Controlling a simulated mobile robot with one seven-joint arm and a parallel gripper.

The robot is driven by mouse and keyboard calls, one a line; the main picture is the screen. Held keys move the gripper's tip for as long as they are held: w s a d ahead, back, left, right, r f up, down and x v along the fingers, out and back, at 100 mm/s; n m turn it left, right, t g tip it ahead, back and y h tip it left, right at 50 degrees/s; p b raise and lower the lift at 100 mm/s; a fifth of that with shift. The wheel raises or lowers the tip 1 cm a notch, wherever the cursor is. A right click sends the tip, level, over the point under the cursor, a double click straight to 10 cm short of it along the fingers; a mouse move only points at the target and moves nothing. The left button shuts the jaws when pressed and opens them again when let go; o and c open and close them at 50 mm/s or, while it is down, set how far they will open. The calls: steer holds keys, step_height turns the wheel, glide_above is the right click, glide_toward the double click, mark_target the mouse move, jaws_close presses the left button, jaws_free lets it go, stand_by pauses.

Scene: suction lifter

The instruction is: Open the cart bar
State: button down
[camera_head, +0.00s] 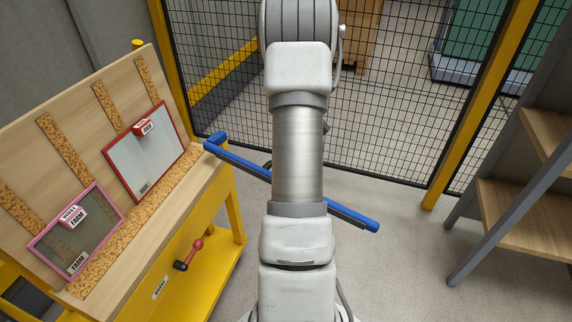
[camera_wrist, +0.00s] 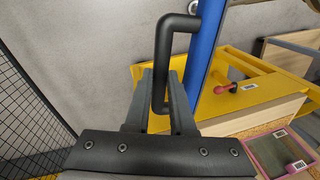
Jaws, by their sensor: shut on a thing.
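The blue cart bar (camera_head: 240,163) reaches from the far right corner of the yellow cart (camera_head: 215,254) out to the right, over the floor and away from the cart's side. My arm hides its middle in the head view. The bar also shows in the wrist view (camera_wrist: 205,55), with its black bent handle (camera_wrist: 163,50) on its left side. My gripper (camera_wrist: 160,88) is shut on the handle, with one finger on each side of it. The gripper is hidden behind my arm in the head view.
The cart carries a slanted wooden board with a red-framed panel (camera_head: 145,150) and a pink-framed panel (camera_head: 78,230). A red-and-black lever (camera_head: 189,254) sits on its side. A black mesh fence (camera_head: 395,120) stands behind; a wooden shelf (camera_head: 520,215) is at right.

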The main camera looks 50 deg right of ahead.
steer(key=shift+w, duration=0.15)
steer(key=c, duration=0.8)
jaws_free()
steer(key=shift+o, duration=0.2)
steer(key=shift+r, duration=0.1)
steer(key=d+r+p, duration=0.3)
steer(key=r, duration=1.4)
steer(key=shift+d+p, duration=0.15)
steer(key=shift+p, duration=0.2)
steer(key=shift+w, duration=0.1)
